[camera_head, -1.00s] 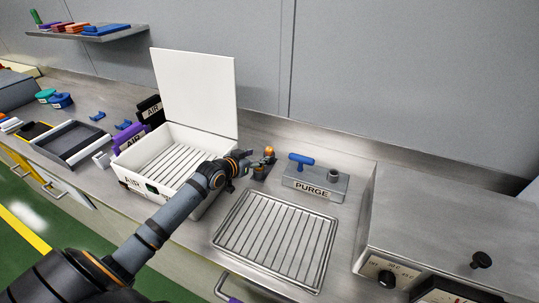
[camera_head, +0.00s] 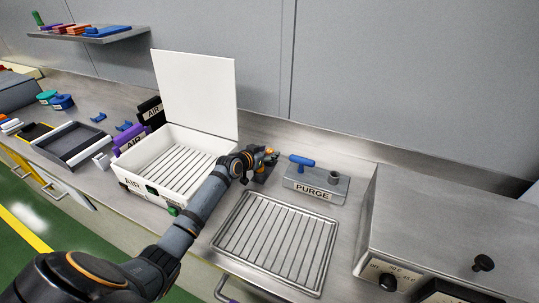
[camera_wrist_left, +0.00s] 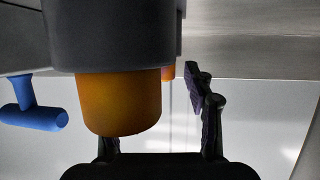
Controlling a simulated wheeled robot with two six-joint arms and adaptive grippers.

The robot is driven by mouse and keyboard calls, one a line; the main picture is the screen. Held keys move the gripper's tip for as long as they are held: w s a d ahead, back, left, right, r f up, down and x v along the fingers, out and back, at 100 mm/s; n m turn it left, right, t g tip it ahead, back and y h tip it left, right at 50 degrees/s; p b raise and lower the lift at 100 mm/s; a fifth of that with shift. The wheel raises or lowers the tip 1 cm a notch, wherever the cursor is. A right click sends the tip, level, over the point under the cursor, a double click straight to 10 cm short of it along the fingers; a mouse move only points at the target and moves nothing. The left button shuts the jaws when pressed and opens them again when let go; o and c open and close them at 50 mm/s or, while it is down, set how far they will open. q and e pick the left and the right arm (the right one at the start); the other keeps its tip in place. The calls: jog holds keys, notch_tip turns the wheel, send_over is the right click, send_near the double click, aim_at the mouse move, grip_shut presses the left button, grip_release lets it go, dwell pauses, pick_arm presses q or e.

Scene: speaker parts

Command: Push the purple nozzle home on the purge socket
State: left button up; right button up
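The grey purge block (camera_head: 300,185), labelled PURGE, stands on the steel counter with a blue T-handle (camera_head: 302,161) at its left. The purge socket (camera_head: 333,177) is the short round post at its right end. No purple nozzle can be made out for certain. My left gripper (camera_head: 267,157) is by a small dark stand with orange parts, left of the purge block. In the left wrist view, a grey body with an orange end (camera_wrist_left: 120,103) hides one finger; the other finger (camera_wrist_left: 205,100) stands apart from it, and the gripper looks open. My right gripper is out of view.
A wire rack (camera_head: 275,240) lies in front of the purge block. A steel unit with knobs (camera_head: 450,230) fills the right.

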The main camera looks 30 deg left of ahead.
pick_arm(q)
jog(key=c, duration=0.9)
jog(key=shift+o, duration=0.2)
jog(key=shift+r, duration=0.1)
jog(key=shift+r, duration=0.25)
notch_tip(320, 180, up, 3)
jog(key=shift+a+f+b, duration=0.1)
jog(key=shift+f+b, duration=0.05)
jog(key=shift+b, duration=0.15)
jog(key=s+a+r+p, duration=0.6)
jog(key=s+r+p, duration=0.3)
jog(key=s, duration=0.3)
jog(key=shift+s+r, duration=0.25)
jog(key=shift+r, duration=0.05)
